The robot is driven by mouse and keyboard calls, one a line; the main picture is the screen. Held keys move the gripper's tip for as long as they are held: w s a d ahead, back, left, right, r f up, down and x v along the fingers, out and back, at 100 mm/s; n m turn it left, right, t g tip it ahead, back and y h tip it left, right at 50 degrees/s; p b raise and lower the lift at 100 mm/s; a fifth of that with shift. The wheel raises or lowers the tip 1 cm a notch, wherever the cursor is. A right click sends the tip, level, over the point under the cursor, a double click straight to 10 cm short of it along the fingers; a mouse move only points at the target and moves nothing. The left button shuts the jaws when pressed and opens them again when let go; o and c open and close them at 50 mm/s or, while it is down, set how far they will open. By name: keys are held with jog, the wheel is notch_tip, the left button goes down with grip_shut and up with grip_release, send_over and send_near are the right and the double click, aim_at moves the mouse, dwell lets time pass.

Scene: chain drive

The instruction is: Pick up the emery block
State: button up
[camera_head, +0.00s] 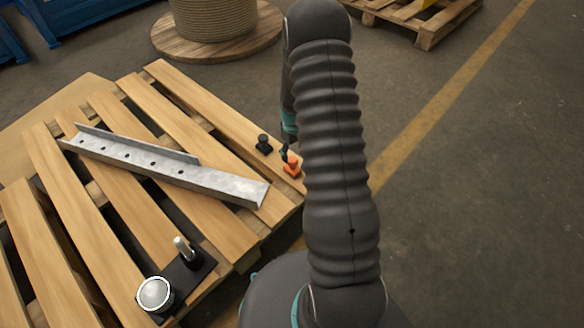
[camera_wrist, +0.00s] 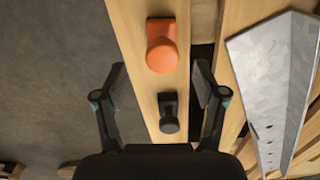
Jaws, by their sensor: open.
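Two small knobbed blocks sit on an edge slat of the wooden pallet, and I cannot tell which is the emery block. The orange block (camera_head: 292,168) is at the pallet's right side; it also shows in the wrist view (camera_wrist: 162,47), toward the top. The black block (camera_head: 263,143) is behind and left of it in the head view, and nearer the gripper's base in the wrist view (camera_wrist: 169,112). My gripper (camera_wrist: 160,83) is open and empty, its fingers spread to either side of the slat. In the head view my arm hides most of it.
The pallet (camera_head: 58,165) has gaps between slats. A perforated metal angle bar (camera_head: 165,170) lies across it. A black plate (camera_head: 196,266) with an upright pin (camera_head: 186,248) and a round silver part (camera_head: 155,294) is at the front. A rope spool (camera_head: 213,22) stands behind.

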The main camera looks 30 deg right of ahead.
aim_at(293, 159)
jog(key=shift+w+a+f, duration=0.1)
jog(key=shift+f, duration=1.25)
jog(key=shift+a+f, duration=0.1)
jog(key=shift+f, duration=1.25)
grip_shut()
jog(key=shift+r, duration=0.1)
jog(key=shift+r, duration=0.5)
jog(key=r, duration=0.1)
jog(key=d+r, duration=0.1)
jog(key=r, duration=0.2)
jog(key=shift+s+d, duration=0.15)
jog(key=shift+s, duration=0.2)
jog(key=s+d+r, duration=0.5)
jog(key=d+r, duration=0.1)
jog(key=d, duration=0.2)
jog(key=shift+s+d, duration=0.3)
